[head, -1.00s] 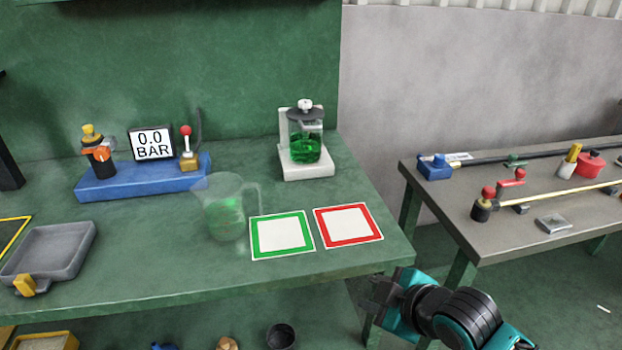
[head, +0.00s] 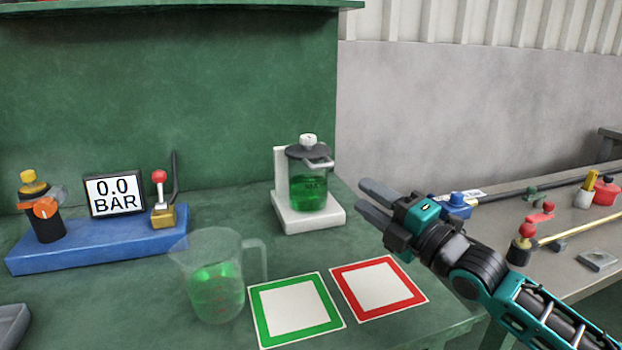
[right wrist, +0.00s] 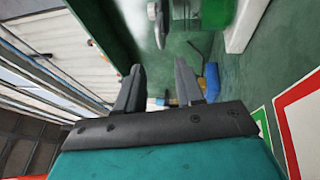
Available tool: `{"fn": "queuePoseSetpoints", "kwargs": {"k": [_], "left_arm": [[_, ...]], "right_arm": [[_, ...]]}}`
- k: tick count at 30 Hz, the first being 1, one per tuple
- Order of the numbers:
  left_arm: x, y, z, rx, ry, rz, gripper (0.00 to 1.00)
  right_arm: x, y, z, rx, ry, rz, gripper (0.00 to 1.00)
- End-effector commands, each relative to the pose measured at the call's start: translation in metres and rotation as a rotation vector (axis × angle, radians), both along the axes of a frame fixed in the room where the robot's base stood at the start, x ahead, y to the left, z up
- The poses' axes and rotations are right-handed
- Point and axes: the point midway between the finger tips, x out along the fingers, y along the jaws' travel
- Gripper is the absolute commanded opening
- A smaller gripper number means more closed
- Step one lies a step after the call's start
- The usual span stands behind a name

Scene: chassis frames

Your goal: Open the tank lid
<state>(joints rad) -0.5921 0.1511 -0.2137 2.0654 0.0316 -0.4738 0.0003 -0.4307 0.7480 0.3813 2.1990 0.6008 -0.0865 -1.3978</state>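The tank (head: 308,190) is a clear vessel with green liquid. It stands upright on a white stand (head: 318,220) at the back right of the green bench. Its dark round lid (head: 300,152) with a white knob (head: 307,140) sits on top, with a light handle (head: 318,164) at its right side. My right gripper (head: 367,197) is to the right of the tank, pointing left, open and empty. In the right wrist view its fingers (right wrist: 158,88) are apart, and part of the tank (right wrist: 216,12) shows beyond them at the top. My left gripper is not in view.
A clear jug (head: 215,285) of green liquid stands in front, beside green (head: 293,335) and red (head: 350,308) bordered squares. A blue base (head: 100,245) with a gauge (head: 114,192) is at the left. A grey table (head: 545,255) with tools is at right.

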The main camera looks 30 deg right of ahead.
Motion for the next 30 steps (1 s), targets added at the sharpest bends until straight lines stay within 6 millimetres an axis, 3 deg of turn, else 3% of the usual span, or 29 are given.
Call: {"fn": "queuePoseSetpoints", "kwargs": {"k": [8, 30], "left_arm": [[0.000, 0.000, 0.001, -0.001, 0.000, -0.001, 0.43], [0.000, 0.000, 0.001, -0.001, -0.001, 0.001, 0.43]], "right_arm": [[0.021, 0.003, 0.005, 0.004, -0.003, 0.000, 0.37], [0.111, 0.018, 0.021, 0.005, 0.001, -0.001, 0.37]]}}
